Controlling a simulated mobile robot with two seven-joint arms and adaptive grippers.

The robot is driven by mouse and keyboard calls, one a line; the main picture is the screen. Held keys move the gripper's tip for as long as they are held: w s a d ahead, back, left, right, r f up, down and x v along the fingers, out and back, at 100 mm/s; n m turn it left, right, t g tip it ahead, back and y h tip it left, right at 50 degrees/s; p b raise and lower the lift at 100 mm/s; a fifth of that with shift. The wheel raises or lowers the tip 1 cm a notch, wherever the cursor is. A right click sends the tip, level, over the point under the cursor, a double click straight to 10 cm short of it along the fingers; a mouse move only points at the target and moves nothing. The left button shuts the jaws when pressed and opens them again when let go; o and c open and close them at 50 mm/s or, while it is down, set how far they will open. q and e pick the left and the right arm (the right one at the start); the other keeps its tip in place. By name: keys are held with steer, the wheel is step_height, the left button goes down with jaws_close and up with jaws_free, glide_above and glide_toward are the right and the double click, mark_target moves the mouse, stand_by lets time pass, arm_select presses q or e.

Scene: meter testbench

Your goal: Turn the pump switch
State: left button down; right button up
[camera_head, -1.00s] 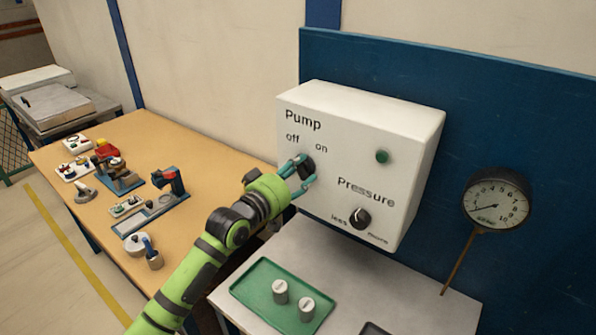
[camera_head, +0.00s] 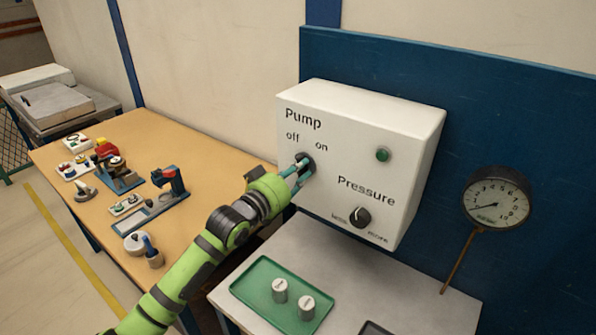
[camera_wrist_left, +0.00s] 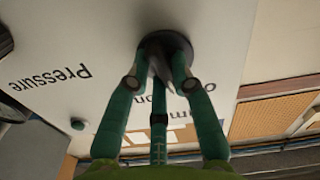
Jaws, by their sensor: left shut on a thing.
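The white control box (camera_head: 350,140) hangs on the blue panel. Its black pump switch (camera_head: 308,160) sits below the "off" and "on" labels. My left gripper (camera_head: 301,166) is at the switch, its teal fingers shut on the knob. In the left wrist view the fingers (camera_wrist_left: 158,82) close around the dark round switch (camera_wrist_left: 166,50). The fingers partly cover the knob, so its exact pointing is hard to tell. My right gripper is not in view.
The pressure knob (camera_head: 360,217) and a dark green lamp (camera_head: 383,155) are on the same box. A round gauge (camera_head: 497,198) stands to the right. A green tray (camera_head: 248,287) with two weights lies below. A wooden table (camera_head: 205,150) with several tools is at left.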

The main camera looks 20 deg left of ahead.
arm_select(q)
steer(key=shift+f+m, duration=0.15)
steer(key=shift+m, duration=4.15)
steer(key=shift+a, duration=0.1)
steer(key=c, duration=1.1)
jaws_free()
steer(key=shift+o, duration=0.2)
steer(key=shift+s+f, duration=0.1)
steer(key=shift+s, duration=0.1)
steer(key=v, duration=1.1)
steer(key=shift+s, duration=0.25)
steer(key=shift+a, duration=0.1)
